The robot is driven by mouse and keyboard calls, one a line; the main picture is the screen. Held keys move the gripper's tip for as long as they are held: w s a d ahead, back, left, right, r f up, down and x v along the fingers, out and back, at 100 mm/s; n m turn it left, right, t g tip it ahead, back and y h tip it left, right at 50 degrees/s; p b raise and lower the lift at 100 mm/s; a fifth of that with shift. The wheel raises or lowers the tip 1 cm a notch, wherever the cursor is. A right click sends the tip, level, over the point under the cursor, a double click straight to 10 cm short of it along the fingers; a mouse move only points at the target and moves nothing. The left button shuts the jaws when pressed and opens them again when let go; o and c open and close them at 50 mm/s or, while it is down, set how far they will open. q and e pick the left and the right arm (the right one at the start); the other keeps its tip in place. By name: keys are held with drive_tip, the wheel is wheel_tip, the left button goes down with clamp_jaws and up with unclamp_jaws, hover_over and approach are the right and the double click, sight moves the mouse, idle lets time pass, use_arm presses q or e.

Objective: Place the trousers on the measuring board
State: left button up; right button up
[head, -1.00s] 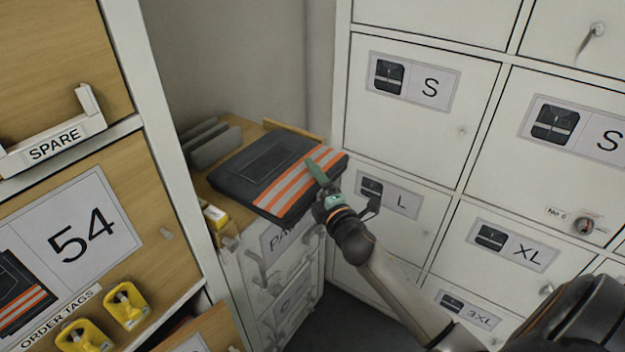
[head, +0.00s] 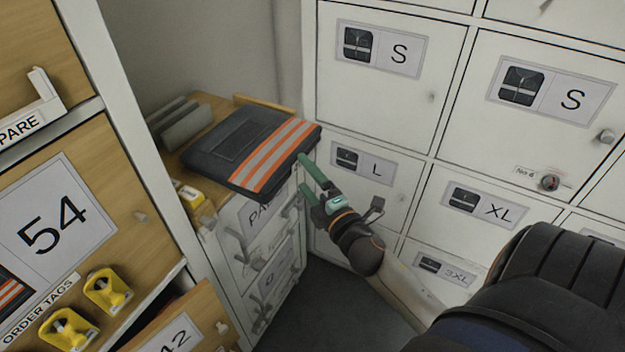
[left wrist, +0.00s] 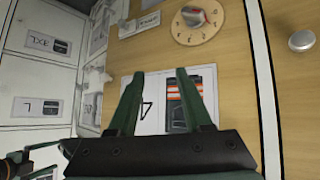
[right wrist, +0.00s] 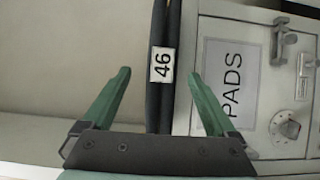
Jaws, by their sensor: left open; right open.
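The folded dark trousers (head: 225,150) with orange and silver stripes lie flat on a wooden-topped cabinet (head: 172,163). Their near right edge reaches out past the cabinet top. A wooden strip (head: 283,107) shows behind them; I cannot tell if it is part of the measuring board. My right gripper (head: 304,174) is open at that edge. My left gripper (left wrist: 160,75) is open and empty, facing a wooden door with a trousers picture.
White lockers (head: 385,95) stand close on the right. A wooden-door shelf unit (head: 60,215) with yellow order tags (head: 108,290) stands at left. The left wrist view shows a dial (left wrist: 196,20).

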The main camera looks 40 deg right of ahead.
drive_tip(key=s+a+f+m+g+y, duration=0.6)
drive_tip(key=s+a+f+m+g, duration=0.2)
drive_tip(key=s+a+f+m, duration=0.5)
drive_tip(key=s+a+f, duration=0.3)
drive_tip(key=a+f, duration=0.3)
drive_tip(key=shift+s+f+m+g, duration=0.15)
drive_tip(key=shift+f+m+g, duration=0.15)
drive_tip(key=shift+f+g, duration=0.1)
drive_tip(key=shift+r, duration=0.15)
